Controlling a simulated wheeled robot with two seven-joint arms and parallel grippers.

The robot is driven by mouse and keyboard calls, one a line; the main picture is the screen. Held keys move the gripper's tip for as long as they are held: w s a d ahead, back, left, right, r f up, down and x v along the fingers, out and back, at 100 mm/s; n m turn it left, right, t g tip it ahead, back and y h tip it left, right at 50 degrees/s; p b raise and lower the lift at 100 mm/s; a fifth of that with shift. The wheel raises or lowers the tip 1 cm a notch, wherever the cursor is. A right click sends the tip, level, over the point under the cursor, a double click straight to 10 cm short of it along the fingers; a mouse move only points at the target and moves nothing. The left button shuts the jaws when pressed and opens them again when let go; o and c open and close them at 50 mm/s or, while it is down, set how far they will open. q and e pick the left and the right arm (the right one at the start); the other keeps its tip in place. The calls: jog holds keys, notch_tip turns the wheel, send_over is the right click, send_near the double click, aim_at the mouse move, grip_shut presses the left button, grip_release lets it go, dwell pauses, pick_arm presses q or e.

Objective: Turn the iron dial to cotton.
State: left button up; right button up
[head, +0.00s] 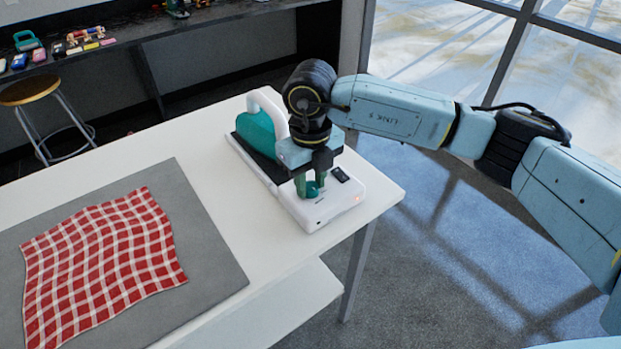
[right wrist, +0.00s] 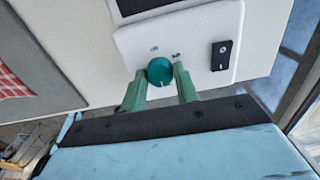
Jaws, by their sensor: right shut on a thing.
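The iron (head: 258,130), teal and white, rests on its dark plate on the white base station (head: 310,213) near the table's right corner. The teal dial (right wrist: 160,71) sits on the front of the base, with small dark labels beside it; one to its upper left seems to read "off". The cotton mark cannot be made out. My right gripper (head: 311,187) points down at the dial, and in the right wrist view its green fingers (right wrist: 159,88) are shut on the dial's two sides. My left gripper is out of view.
A black rocker switch (right wrist: 221,55) sits right of the dial on the base. A red checked cloth (head: 100,262) lies on a grey mat (head: 205,270) on the white table (head: 215,190). A stool (head: 45,115) and a cluttered shelf (head: 130,38) stand behind.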

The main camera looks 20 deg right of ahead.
aim_at(311, 186)
jog(key=o, duration=1)
jog(key=shift+c, duration=0.2)
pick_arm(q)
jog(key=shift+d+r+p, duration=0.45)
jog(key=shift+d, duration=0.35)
pick_arm(e)
notch_tip(311, 186, up, 14)
jog(key=shift+f, duration=0.25)
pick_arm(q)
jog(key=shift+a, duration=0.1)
